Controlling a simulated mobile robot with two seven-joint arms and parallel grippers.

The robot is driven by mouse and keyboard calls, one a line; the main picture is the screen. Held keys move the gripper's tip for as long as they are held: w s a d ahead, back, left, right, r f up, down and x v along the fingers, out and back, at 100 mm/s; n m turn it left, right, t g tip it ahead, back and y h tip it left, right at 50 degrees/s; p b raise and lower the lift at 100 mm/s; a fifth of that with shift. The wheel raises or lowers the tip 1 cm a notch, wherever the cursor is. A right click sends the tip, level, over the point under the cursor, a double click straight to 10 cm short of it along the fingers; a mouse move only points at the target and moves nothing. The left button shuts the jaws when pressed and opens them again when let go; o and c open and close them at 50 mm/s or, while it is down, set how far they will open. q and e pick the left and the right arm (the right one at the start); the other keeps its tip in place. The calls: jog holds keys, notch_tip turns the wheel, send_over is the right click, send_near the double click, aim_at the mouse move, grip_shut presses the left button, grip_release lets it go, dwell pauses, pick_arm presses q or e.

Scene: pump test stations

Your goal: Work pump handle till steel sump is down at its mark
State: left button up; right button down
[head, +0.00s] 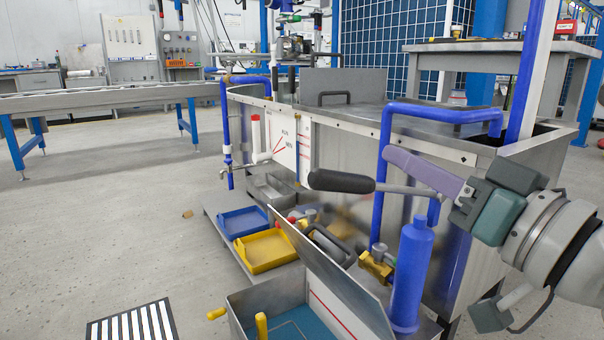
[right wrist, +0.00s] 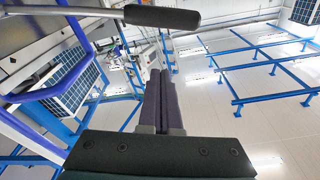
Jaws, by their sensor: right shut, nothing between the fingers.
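The pump handle has a black grip (head: 341,181) on a grey rod, lying almost level above the blue pump cylinder (head: 411,275). My right gripper (head: 393,156) has purple fingers, shut and empty, beside the handle. In the right wrist view its closed fingers (right wrist: 160,75) point toward the black grip (right wrist: 162,16), with a visible gap. A low steel box (head: 243,302), perhaps the sump, holds blue liquid (head: 290,325); red lines show on its raised plate. A large steel tank (head: 345,150) behind has a white plate with red marks (head: 285,145). My left gripper is not in view.
A blue pipe (head: 379,190) rises close to the handle and my fingers. A blue tray (head: 243,222) and a yellow tray (head: 267,250) sit low before the tank. A striped floor mat (head: 133,325) lies at front left. The left floor is mostly clear.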

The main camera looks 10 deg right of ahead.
aim_at(384, 187)
pick_arm(q)
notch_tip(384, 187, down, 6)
jog(key=b, duration=0.6)
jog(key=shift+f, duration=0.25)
pick_arm(e)
jog(key=w+a+f, duration=0.2)
jog(key=w+a, duration=0.1)
jog(key=w, duration=0.3)
jog(key=shift+f, duration=0.4)
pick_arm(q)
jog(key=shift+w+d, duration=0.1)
pick_arm(e)
jog(key=shift+w+a, duration=0.1)
jog(key=shift+w, duration=0.05)
